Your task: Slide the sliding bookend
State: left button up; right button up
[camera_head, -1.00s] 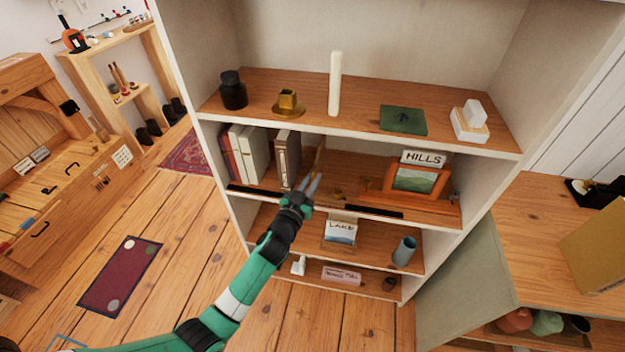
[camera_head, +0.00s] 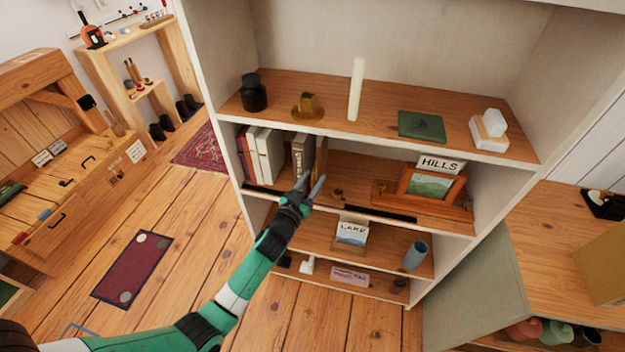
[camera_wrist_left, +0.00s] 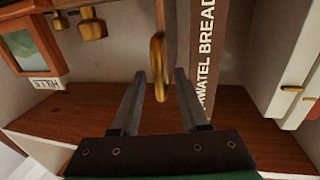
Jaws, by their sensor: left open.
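The sliding bookend, an upright wooden panel (camera_head: 321,158), stands on the middle shelf at the right end of the books. In the left wrist view, a brass loop handle (camera_wrist_left: 157,65) hangs at its near edge, beside a brown book (camera_wrist_left: 204,45) lettered "BREAD". My left gripper (camera_head: 311,183) is open in front of the bookend. In the left wrist view, the loop's lower end shows between the spread fingers (camera_wrist_left: 158,88); I cannot tell whether either finger touches it. My right gripper is not in view.
White and red books (camera_head: 268,155) stand left of the bookend. Right of it are small brass items (camera_head: 337,194) and a framed picture (camera_head: 431,186) with a HILLS sign (camera_head: 441,164). The upper shelf (camera_head: 380,100) lies above, and dark strips (camera_head: 380,213) line the front edge.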

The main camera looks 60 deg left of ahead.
pick_arm(q)
jog(key=shift+s, duration=0.1)
jog(key=shift+s+d, duration=0.15)
jog(key=shift+s, duration=0.05)
jog(key=v, duration=1.1)
